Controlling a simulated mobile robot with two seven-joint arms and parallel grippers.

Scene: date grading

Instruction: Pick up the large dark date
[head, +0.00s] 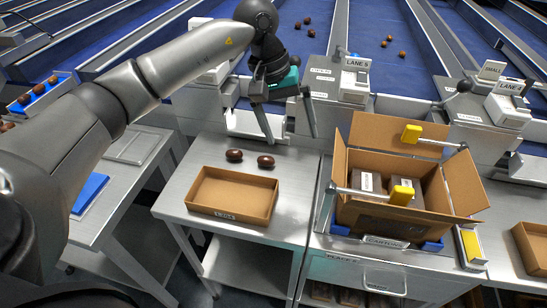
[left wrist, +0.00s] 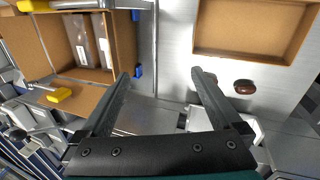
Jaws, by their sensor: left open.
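Two dark reddish-brown dates lie on the steel table behind the shallow tray: a left date (head: 234,155) and a right date (head: 265,161). They look alike in size and colour; I cannot tell for sure which is the larger. My left gripper (head: 292,140) is open and empty, fingers pointing down, to the right of and behind the right date. In the left wrist view, my left gripper (left wrist: 167,72) has bare table between its fingers. One date (left wrist: 245,86) shows outside the right finger, which partly hides the other. My right gripper is not in view.
The empty brown tray (head: 232,213) is in front of the dates. An open carton (head: 366,213) with packs and yellow-ended clamps stands on the right. A side table (head: 135,147) is at left.

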